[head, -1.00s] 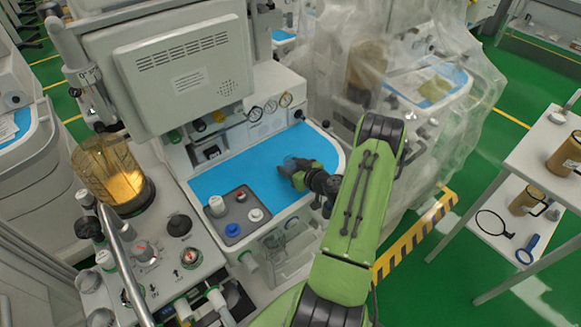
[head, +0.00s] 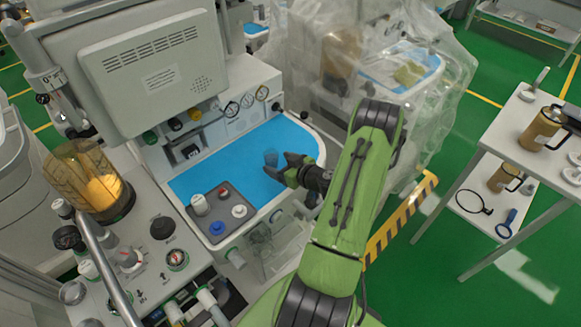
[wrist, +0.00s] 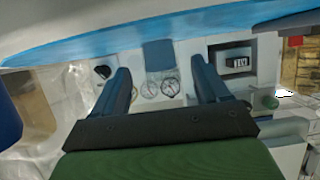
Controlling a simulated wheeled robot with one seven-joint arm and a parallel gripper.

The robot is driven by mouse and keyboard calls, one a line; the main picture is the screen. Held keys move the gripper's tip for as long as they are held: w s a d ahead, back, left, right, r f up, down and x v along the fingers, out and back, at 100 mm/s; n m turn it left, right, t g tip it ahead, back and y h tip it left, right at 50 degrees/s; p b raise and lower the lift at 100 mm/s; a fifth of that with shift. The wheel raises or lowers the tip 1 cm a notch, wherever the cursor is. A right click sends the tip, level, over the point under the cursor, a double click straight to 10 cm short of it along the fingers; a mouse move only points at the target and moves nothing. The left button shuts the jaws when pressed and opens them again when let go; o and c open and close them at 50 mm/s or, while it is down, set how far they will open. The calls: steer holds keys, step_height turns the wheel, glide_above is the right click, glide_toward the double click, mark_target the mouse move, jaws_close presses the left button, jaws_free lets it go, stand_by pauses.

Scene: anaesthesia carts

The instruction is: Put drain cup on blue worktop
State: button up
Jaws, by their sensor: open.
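The drain cup (head: 271,158), small and see-through blue, appears to stand upright on the blue worktop (head: 226,173), towards its right part. My gripper (head: 282,170) is just to the right of the cup, low over the worktop, with its jaws open. In the wrist view, which is upside down, the cup (wrist: 158,55) shows beyond and between the two spread fingers (wrist: 161,88). The fingers appear clear of it. The worktop (wrist: 100,36) runs along the top of that view.
A grey tray (head: 211,228) with knobs sits at the worktop's front left. Dials and a monitor (head: 155,65) rise behind. A plastic-covered cart (head: 400,100) stands to the right. A white table (head: 500,118) with brown jugs is at far right.

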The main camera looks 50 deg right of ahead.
steer(key=v, duration=0.7)
steer(key=shift+s, duration=0.2)
steer(key=w+a+r+n+g+y, duration=0.25)
steer(key=a+r+g, duration=0.2)
steer(key=a, duration=0.65)
steer(key=w+a+r+n+g+y, duration=0.1)
steer(key=a+r+n+g+y, duration=0.4)
steer(key=a, duration=0.7)
steer(key=s+a+r+m+t+h, duration=0.1)
steer(key=s+a+r+m+h, duration=0.1)
steer(key=s+r, duration=0.3)
steer(key=s+a+r+m+h, duration=0.3)
steer(key=s+r, duration=0.3)
steer(key=s, duration=0.2)
steer(key=shift+s+a+m+t+h, duration=0.35)
steer(key=shift+m+h, duration=0.1)
steer(key=shift+m, duration=0.1)
steer(key=shift+d, duration=0.1)
